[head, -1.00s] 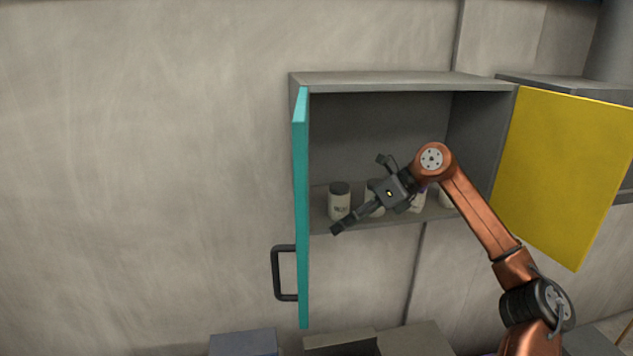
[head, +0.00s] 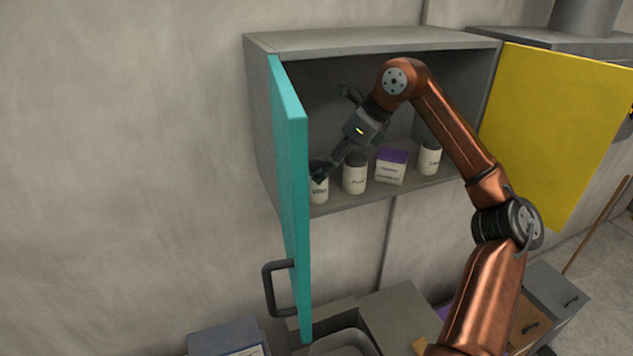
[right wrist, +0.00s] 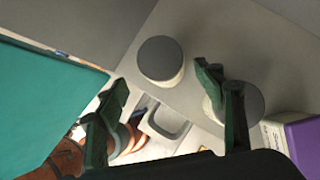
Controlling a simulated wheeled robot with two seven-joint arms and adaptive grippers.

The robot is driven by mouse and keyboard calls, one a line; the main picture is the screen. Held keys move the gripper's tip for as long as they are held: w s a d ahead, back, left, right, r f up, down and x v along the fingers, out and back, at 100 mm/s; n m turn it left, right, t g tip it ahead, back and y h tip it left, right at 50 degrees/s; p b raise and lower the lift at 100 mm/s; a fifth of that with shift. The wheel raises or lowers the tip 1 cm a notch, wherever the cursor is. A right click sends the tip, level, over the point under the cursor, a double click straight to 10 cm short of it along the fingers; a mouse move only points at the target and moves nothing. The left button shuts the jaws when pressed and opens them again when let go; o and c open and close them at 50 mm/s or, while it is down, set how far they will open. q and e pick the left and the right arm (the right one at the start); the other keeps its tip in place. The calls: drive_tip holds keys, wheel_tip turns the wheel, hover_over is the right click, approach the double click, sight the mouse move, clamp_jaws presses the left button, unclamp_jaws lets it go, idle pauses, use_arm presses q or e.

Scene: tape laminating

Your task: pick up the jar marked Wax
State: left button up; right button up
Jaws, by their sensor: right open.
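Two white jars with dark lids, the leftmost jar (head: 319,190) and the second jar (head: 354,178), stand on the cabinet shelf. Another jar (head: 429,160) stands at the right, past a purple-topped box (head: 391,168). The labels are too small to read surely, so I cannot tell which says Wax. My right gripper (head: 332,135) is open and empty inside the cabinet, with one finger overlapping the leftmost jar. In the right wrist view, the leftmost jar (right wrist: 163,58) is ahead between the fingers (right wrist: 165,85), and the second jar (right wrist: 251,104) is partly behind the right-hand finger. My left gripper is out of view.
The open teal door (head: 290,180) stands close on the gripper's left, with a dark handle. The yellow door (head: 560,130) is open at the right. The grey cabinet (head: 370,39) has a top and side walls around the arm. Bins and drawers stand below.

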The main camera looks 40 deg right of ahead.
sight(318, 195)
drive_tip(key=x, duration=0.4)
drive_tip(key=shift+w+d, duration=0.2)
drive_tip(key=shift+w+f+p, duration=0.2)
drive_tip(key=shift+f+p, duration=0.1)
drive_tip(key=shift+f, duration=0.1)
drive_tip(key=shift+a, duration=0.1)
drive_tip(key=shift+c, duration=1.2)
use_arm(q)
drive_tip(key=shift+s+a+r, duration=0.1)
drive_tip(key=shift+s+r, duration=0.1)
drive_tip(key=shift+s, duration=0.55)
use_arm(e)
drive_tip(key=c, duration=1.2)
drive_tip(key=shift+r, duration=0.1)
